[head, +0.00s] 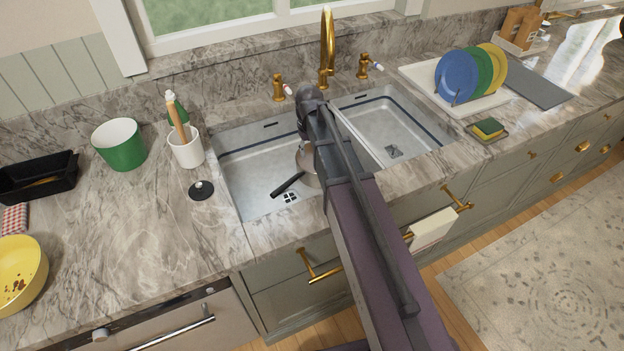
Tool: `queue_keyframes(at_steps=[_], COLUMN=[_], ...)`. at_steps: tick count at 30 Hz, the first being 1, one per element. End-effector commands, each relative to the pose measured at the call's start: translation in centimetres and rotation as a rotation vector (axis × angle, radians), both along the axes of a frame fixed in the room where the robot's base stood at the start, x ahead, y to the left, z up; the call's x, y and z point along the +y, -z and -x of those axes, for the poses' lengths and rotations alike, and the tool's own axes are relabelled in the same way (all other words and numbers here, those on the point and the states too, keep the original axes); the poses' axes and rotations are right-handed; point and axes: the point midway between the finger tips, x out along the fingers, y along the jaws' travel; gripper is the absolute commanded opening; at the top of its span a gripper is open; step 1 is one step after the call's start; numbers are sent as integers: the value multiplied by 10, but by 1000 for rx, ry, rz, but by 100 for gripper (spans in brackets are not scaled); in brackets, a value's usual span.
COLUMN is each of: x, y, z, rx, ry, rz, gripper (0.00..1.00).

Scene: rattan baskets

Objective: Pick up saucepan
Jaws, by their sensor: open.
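The saucepan (308,169) is in the left basin of the double sink (240,160). It looks metallic, with a dark handle (287,185) pointing to the lower left. My arm crosses in front of it and hides most of its body. My arm reaches up from the bottom of the head view over the middle of the sink. My gripper itself does not show; it seems hidden behind the arm, so its distance from the saucepan cannot be told.
A brass faucet (327,45) stands behind the sink. A white utensil cup (186,150), green pot (119,144) and black drain stopper (202,190) are left of it. A plate rack with plates (457,77) and a sponge (488,128) are right. The right basin looks empty.

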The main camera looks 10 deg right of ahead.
Motion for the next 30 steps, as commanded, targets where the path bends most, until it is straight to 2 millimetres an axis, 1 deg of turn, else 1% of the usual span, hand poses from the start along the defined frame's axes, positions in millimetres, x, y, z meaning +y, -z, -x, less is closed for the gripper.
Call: queue_keyframes(at_steps=[1,3,6,8,11,22,26,30], x=[5,9,14,16,17,17,17,17], y=[15,22,28,30,30,31,35,45], z=[-24,-41,-56,-61,-64,-63,-63,-63], rx=[0,0,0,0,0,0,0,0], ry=[-20,-44,-71,-79,-87,-87,-86,-86], rz=[0,0,0,0,0,0,0,0], gripper=[46,46,46,46,46,46,46,46])
